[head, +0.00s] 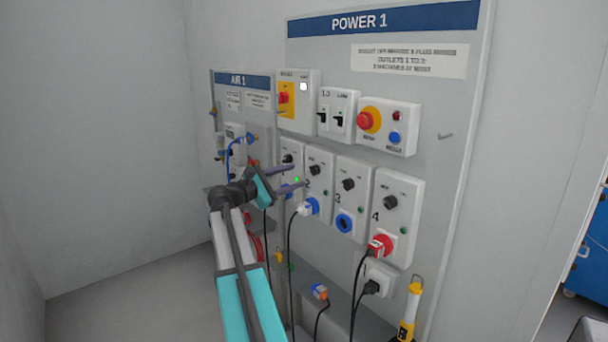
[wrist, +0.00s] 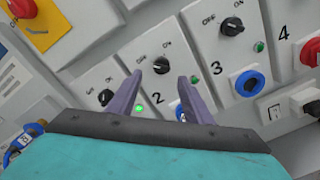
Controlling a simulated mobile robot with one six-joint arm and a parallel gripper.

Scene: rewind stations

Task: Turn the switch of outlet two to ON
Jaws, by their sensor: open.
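Outlet two (head: 322,190) is a white box in the lower row of the POWER 1 panel, with a black rotary switch (head: 314,170) under OFF and ON labels. In the wrist view the switch (wrist: 162,65) shows beyond and between the fingertips. Which label it points to is hard to tell. Its small green lamp (wrist: 194,79) looks dark. A white and blue plug (head: 309,207) is in its socket. My gripper (head: 298,176) is open and empty, its two purple fingers in front of outlets one and two. A gap to the switch seems to remain.
Outlet one's switch (wrist: 105,97) lies left of the fingers; its lamp (wrist: 138,107) glows green. Outlet three (head: 349,185) and outlet four (head: 397,210) stand to the right. An emergency stop (head: 366,120) and breakers (head: 338,112) are above. Cables hang below the outlets.

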